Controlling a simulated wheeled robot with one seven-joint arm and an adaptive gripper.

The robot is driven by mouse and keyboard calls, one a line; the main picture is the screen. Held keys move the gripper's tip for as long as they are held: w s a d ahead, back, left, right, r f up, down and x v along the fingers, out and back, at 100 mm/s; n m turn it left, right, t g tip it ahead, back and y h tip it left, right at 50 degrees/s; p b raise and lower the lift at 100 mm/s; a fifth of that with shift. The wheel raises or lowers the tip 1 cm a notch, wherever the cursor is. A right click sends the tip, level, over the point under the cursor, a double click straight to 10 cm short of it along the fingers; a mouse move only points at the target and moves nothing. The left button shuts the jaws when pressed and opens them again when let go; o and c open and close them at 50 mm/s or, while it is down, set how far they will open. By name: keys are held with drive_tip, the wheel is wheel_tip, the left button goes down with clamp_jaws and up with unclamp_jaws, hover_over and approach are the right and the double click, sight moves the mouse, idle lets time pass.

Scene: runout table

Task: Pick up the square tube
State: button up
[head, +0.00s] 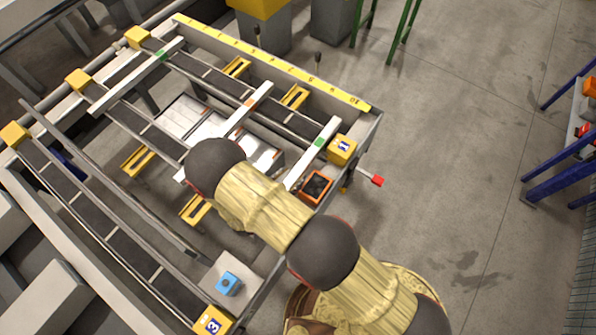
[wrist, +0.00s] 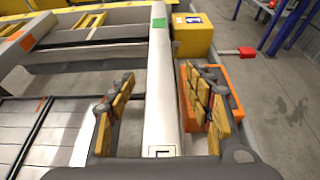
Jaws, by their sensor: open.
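A long pale bar with a green patch, apparently the square tube (head: 320,143), lies across the dark rails at the right of the table. In the wrist view this tube (wrist: 160,90) runs away from me, with a small square-outline mark near its close end. My gripper (wrist: 160,80) is open, with one yellow-padded finger on each side of the tube and a visible gap on the left. I cannot tell how high the fingertips are relative to it.
An orange bin (head: 316,187) stands close right of the tube, beside my right finger. A yellow block (head: 342,149) and a red-ended handle (head: 377,180) are near the tube's far end. Bars with orange (head: 250,105) and green (head: 150,63) patches lie further left.

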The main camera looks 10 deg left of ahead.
sight(296, 172)
drive_tip(key=x, duration=0.3)
drive_tip(key=shift+w+d+f, duration=0.1)
drive_tip(key=shift+w+d, duration=0.05)
drive_tip(key=shift+w, duration=0.05)
drive_tip(key=shift+c, duration=1.2)
clamp_jaws()
